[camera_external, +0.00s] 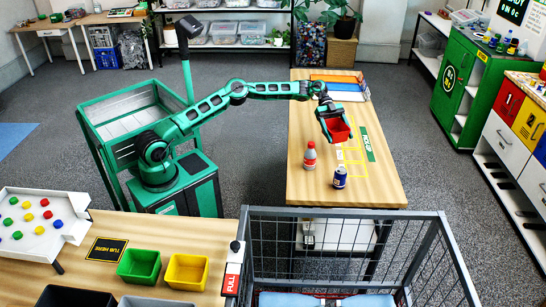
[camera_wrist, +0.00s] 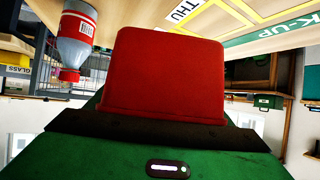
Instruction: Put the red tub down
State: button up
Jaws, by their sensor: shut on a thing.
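The red tub (camera_external: 338,130) is held at the end of my arm above the right-hand wooden table (camera_external: 345,194). My gripper (camera_external: 328,112) is shut on it. In the wrist view the red tub (camera_wrist: 165,75) fills the middle, against the dark edge of my gripper (camera_wrist: 160,130). The gap between tub and table is hard to judge. A yellow-outlined area (camera_external: 352,171) and a green strip with lettering (camera_external: 368,144) are marked on the table near the tub.
A bottle with a red cap and label (camera_external: 309,156) stands left of the tub; it also shows in the wrist view (camera_wrist: 75,38). A dark blue bottle (camera_external: 340,177) stands nearer the front. Coloured flat trays (camera_external: 340,88) lie at the back. A wire cage (camera_external: 345,215) stands in front.

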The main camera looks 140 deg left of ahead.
send_over(343, 164)
notch_tip(343, 164, down, 4)
jog(key=shift+d+f, duration=0.1)
jog(key=shift+f, duration=2)
jog(key=o, duration=1.1)
jog(key=shift+c, duration=0.2)
jog(key=v, duration=1.2)
